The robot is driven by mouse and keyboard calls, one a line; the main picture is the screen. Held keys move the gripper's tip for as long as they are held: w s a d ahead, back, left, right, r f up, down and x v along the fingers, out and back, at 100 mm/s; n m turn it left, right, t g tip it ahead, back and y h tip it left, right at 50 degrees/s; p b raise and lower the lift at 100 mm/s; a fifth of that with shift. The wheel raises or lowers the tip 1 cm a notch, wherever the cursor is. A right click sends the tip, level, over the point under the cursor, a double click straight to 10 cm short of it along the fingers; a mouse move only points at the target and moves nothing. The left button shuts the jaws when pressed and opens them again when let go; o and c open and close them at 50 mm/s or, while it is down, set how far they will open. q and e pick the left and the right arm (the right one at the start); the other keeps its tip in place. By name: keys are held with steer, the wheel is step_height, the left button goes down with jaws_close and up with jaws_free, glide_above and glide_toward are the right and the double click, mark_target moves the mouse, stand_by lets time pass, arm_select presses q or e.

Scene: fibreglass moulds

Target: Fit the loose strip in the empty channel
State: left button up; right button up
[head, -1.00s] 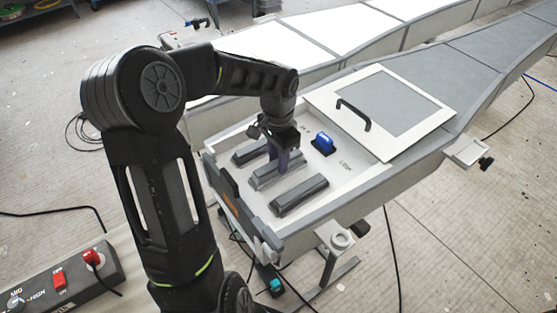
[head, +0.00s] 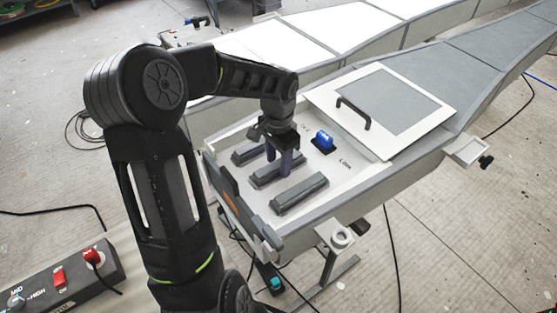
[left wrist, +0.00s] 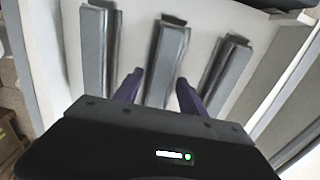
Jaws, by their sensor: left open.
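Three dark grey strips lie roughly parallel on the white bed of the mould: a far one (head: 249,152), a middle one (head: 264,178) and a near one (head: 299,194). My left gripper (head: 278,162) is open, pointing down over the middle strip. In the left wrist view its two purple fingers (left wrist: 158,92) stand apart on either side of the middle strip (left wrist: 168,55), with a gap to each side. All three strips seem to lie in channels; I see no empty channel. How deep the middle strip sits I cannot tell. My right gripper is not in view.
A blue-handled fixture (head: 323,140) stands beside the strips. A white-framed grey panel with a black handle (head: 352,112) lies further right. A switch box (head: 62,280) is at lower left.

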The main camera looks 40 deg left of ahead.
mark_target(278, 163)
arm_select(q)
step_height(278, 163, up, 12)
steer(key=b, duration=0.1)
steer(key=shift+r, duration=0.15)
stand_by(0.3)
stand_by(0.8)
